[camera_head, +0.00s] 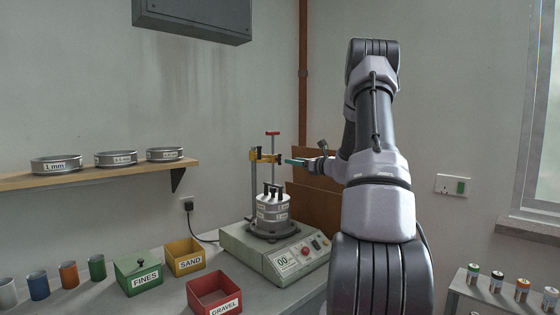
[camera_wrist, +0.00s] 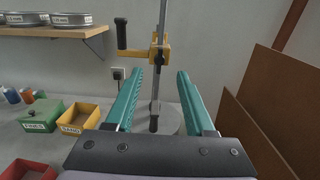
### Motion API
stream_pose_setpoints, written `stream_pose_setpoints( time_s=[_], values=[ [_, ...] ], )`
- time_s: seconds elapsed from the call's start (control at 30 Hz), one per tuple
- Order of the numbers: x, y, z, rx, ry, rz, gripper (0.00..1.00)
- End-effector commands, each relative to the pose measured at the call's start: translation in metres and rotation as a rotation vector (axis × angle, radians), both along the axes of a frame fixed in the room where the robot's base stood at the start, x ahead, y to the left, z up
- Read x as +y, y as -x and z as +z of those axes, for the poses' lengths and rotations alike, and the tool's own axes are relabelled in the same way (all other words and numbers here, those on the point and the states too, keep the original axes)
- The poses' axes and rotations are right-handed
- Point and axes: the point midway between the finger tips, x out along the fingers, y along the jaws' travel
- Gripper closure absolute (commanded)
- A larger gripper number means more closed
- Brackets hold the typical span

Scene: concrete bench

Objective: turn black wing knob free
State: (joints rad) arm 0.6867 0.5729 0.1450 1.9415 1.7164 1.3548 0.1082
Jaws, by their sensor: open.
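The sieve shaker (camera_head: 270,255) stands on the bench with a stack of grey sieves (camera_head: 273,213) on it. A yellow clamp bar (camera_head: 265,158) sits above the stack on upright rods. Black knobs show at the bar: one at its near end (camera_wrist: 158,42) beside the rod, and a black handle (camera_wrist: 122,34) at its far left end. I cannot tell for certain which is the wing knob. My gripper (camera_wrist: 172,72) has teal fingers, apart and empty. It is to the right of the clamp in the head view (camera_head: 296,161), with no contact visible.
Open boxes for sand (camera_head: 185,257) and gravel (camera_head: 214,293) and a lidded fines box (camera_head: 138,271) stand left of the shaker. A shelf (camera_head: 100,174) holds sieves on the left wall. Brown boards (camera_wrist: 262,105) lean close on the right.

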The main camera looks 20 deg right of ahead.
Motion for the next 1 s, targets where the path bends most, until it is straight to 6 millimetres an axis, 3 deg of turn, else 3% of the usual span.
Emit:
stream_pose_setpoints(
  time_s=[0.1,0.33,0.5,0.77,0.8,0.93,1.0],
  values=[
    [0.010,-0.023,-0.001,0.000,0.001,0.004,0.46],
    [0.022,-0.057,0.000,0.000,0.002,0.004,0.46],
    [0.026,-0.068,0.000,0.000,0.002,0.003,0.46],
    [0.027,-0.070,0.000,0.001,0.003,0.003,0.46],
    [0.027,-0.070,0.000,0.001,0.003,0.003,0.49],
    [0.027,-0.069,0.000,0.001,0.003,0.003,0.99],
    [0.027,-0.069,0.000,0.001,0.003,0.003,1.00]
  ],
)
